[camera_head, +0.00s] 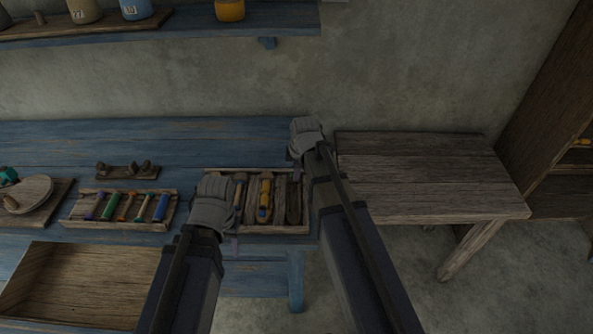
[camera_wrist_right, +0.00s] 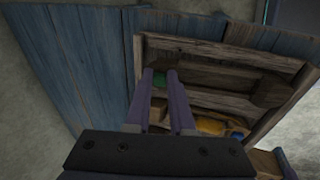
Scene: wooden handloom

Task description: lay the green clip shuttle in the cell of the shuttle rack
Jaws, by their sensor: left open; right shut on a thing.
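The shuttle rack (camera_head: 308,228) is a shallow wooden tray with long cells, on the blue bench; it also fills the right of the right wrist view (camera_wrist_right: 225,47). My right gripper (camera_head: 297,158) is at the rack's back right corner. In the right wrist view its fingers (camera_wrist_right: 165,76) are shut on the green clip shuttle (camera_wrist_right: 159,80), whose green part shows between the tips. A dark wooden body stretches from there along the outermost cell. I cannot tell whether it touches the cell floor. My left gripper (camera_head: 212,212) is open at the rack's left end; its fingertips are mostly hidden.
A yellow shuttle (camera_head: 265,193) lies in a middle cell of the rack. A tray of coloured bobbins (camera_head: 122,207) and an empty wooden box (camera_head: 85,285) are at left. A bare wooden table (camera_head: 425,175) stands to the right. A shelf (camera_head: 280,20) hangs above.

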